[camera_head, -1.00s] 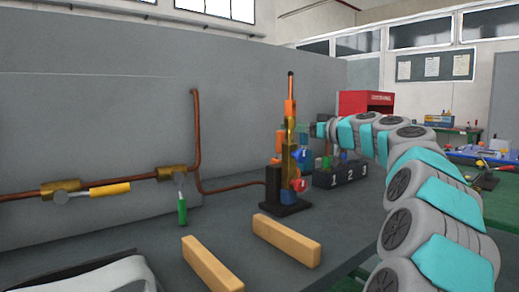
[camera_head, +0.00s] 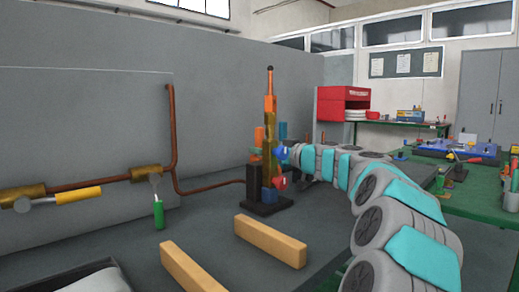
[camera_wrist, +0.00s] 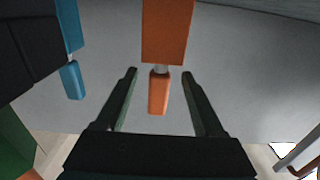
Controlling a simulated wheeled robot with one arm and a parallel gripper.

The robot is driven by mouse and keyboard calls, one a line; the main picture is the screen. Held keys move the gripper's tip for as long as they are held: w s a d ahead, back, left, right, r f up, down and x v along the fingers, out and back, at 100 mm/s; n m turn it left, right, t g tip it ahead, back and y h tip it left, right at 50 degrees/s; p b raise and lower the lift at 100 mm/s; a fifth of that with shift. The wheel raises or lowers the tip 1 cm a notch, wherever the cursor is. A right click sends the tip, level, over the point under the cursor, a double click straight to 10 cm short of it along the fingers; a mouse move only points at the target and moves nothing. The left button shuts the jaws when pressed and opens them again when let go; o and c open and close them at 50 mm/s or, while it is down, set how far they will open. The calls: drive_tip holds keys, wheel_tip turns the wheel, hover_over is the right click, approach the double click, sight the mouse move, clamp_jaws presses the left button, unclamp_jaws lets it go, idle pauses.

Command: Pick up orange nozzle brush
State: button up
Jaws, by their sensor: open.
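In the wrist view, an orange piece, which looks like the orange nozzle brush (camera_wrist: 167,32), has a wide block above, a short pale neck and a smaller orange end (camera_wrist: 158,95). My gripper (camera_wrist: 160,72) is open, one dark finger on each side of that smaller end, with gaps visible on both sides. How far the piece is in depth I cannot tell. A similar blue piece (camera_wrist: 72,80) hangs to the left.
The upright assembly stands on a black base on the grey bench, close to my arm. Two wooden bars (camera_head: 270,241) lie in front. A copper pipe (camera_head: 170,125) with brass valves runs along the wall at left. A green table (camera_head: 470,200) stands at right.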

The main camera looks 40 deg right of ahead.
drive_tip(key=shift+w+a+p, duration=0.2)
drive_tip(key=shift+w+p, duration=0.3)
drive_tip(key=shift+w, duration=2.2)
clamp_jaws()
